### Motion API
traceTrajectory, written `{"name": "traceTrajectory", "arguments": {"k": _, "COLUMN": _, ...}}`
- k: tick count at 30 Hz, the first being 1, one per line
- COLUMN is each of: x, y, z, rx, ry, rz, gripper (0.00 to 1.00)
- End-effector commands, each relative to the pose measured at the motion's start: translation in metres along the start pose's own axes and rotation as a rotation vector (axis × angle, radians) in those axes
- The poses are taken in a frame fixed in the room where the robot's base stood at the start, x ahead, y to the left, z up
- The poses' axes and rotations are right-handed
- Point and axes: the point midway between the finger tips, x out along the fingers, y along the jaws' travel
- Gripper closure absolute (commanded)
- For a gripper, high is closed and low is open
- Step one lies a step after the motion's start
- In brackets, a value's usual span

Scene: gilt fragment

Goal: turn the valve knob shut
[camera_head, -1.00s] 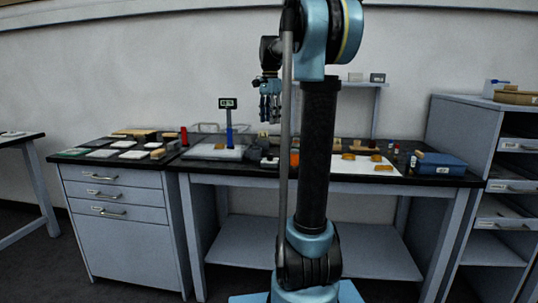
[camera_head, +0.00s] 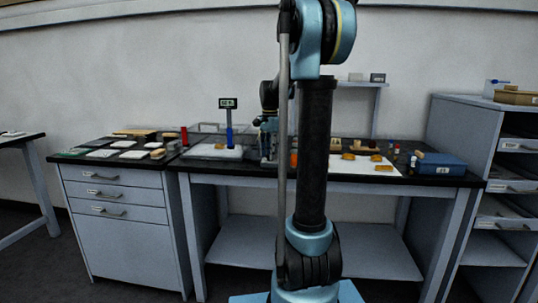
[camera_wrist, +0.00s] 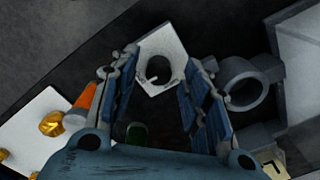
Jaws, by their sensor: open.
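In the wrist view, a pale plate (camera_wrist: 172,46) lies ahead between my fingertips. It bears a dark round shape (camera_wrist: 158,68) with a small pale mark, which looks like the valve knob. My gripper (camera_wrist: 168,77) is open, its blue padded fingers on the left and right of the plate. I see nothing held, and cannot tell whether a finger touches the plate. In the head view, my gripper (camera_head: 268,150) points down close above the bench top, partly behind my arm column. I cannot make out the knob there.
Right of the fingers in the wrist view is a grey ring (camera_wrist: 259,72), close by. An orange-and-white object (camera_wrist: 79,108) is close on the left, near a white sheet (camera_wrist: 28,128) with gold pieces. In the head view, a small display post (camera_head: 229,122) stands left of my gripper.

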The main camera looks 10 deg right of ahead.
Motion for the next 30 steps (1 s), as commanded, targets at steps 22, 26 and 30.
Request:
{"name": "traceTrajectory", "arguments": {"k": 22, "x": 0.0032, "y": -0.0016, "z": 0.0018, "rx": -0.003, "ry": 0.0, "rz": -0.002, "gripper": 1.0}}
{"name": "traceTrajectory", "arguments": {"k": 26, "x": 0.0031, "y": -0.0018, "z": 0.0014, "rx": -0.021, "ry": 0.0, "rz": -0.002, "gripper": 1.0}}
{"name": "traceTrajectory", "arguments": {"k": 30, "x": 0.003, "y": -0.002, "z": 0.001, "rx": -0.069, "ry": 0.0, "rz": -0.003, "gripper": 1.0}}
